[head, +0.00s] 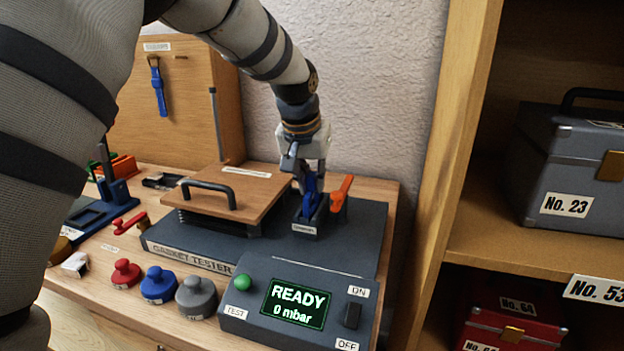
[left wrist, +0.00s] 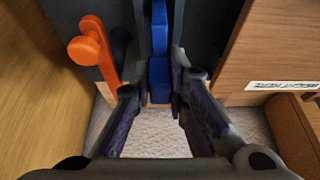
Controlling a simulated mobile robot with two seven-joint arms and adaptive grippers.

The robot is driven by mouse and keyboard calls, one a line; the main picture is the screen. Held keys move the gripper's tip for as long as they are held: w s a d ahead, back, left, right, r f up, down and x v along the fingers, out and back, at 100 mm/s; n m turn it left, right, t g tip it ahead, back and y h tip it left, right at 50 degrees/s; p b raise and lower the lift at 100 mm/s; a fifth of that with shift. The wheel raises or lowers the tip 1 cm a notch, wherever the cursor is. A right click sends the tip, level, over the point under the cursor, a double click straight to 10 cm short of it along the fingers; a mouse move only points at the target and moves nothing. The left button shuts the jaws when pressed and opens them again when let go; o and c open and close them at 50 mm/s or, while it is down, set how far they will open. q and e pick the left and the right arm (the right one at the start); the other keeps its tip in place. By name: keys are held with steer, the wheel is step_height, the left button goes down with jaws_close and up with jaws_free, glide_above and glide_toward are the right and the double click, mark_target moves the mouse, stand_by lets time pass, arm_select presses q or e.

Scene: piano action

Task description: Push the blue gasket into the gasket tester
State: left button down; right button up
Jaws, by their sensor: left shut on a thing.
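The gasket tester (head: 370,225) is a dark grey, labelled bench unit with a wooden, black-handled plate on its left part and a small upright holder (head: 304,231) right of it. The blue gasket (head: 311,200) stands upright at this holder, under my left gripper (head: 312,180). My left gripper points down and is shut on the gasket. In the left wrist view the blue gasket (left wrist: 159,80) shows as a narrow strip between the fingers. Its lower end is hidden, so I cannot tell how deep it sits. My right gripper is not in view.
An orange lever (head: 341,192) stands close right of the holder. The wooden plate (head: 235,190) is on the left. In front are a READY, 0 mbar display (head: 296,303), a green button (head: 242,282) and several knobbed weights (head: 158,285). A wooden shelf (head: 455,160) bounds the right.

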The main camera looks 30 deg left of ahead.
arm_select(q)
steer(key=shift+f, duration=0.65)
steer(key=c, duration=1.2)
jaws_free()
steer(key=shift+c, duration=0.2)
steer(key=shift+r, duration=3.8)
